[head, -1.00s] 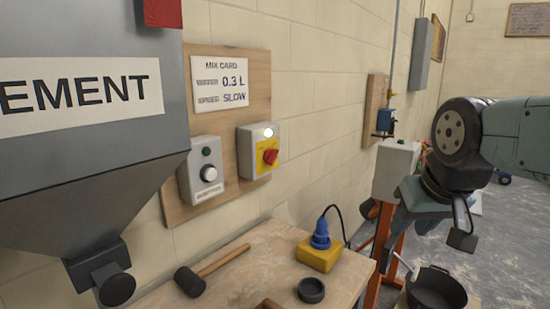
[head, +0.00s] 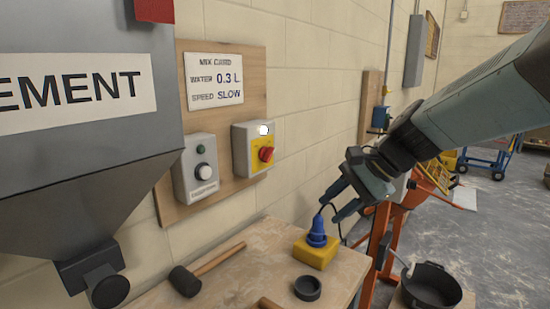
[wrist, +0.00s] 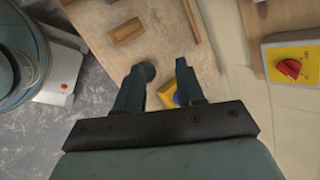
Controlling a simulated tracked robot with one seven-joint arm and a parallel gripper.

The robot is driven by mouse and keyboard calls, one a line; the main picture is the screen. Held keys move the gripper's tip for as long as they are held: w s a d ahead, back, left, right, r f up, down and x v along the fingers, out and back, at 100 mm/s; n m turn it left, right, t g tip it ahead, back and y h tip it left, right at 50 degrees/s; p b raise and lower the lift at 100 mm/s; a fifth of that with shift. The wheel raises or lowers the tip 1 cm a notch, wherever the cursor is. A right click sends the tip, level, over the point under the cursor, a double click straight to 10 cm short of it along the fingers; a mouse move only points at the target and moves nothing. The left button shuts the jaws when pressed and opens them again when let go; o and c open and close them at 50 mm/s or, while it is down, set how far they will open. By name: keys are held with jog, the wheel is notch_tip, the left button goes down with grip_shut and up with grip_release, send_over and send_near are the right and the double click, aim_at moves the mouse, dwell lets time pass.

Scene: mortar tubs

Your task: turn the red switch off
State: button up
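The red switch (head: 266,154) is a rotary knob on a yellow plate, on a grey box fixed to the wooden wall board. A white lamp (head: 264,129) above it looks lit. In the wrist view the red switch (wrist: 289,68) shows at the right edge, its grip running at a slant. My gripper (head: 328,210) is open and empty, to the right of the switch and lower, in front of the blue plug. In the wrist view my two fingers (wrist: 160,82) stand apart over the workbench, left of the switch.
A grey box with a white button (head: 203,172) is left of the switch. The workbench (head: 235,279) below holds a mallet (head: 205,270), a black ring (head: 307,288) and a yellow block (head: 316,252) with a blue plug. The grey cement hopper (head: 90,170) fills the left.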

jog(key=w+a+m+y, duration=0.4)
jog(key=w+m, duration=0.3)
jog(key=w, duration=0.1)
jog(key=m+t+y, duration=0.3)
jog(key=m+t, duration=0.6)
jog(key=m, duration=0.8)
send_near(272, 155)
jog(key=x, duration=0.8)
jog(key=shift+w+a+f, duration=0.1)
jog(key=shift+w+a, duration=0.1)
jog(key=shift+c, duration=0.2)
grip_shut()
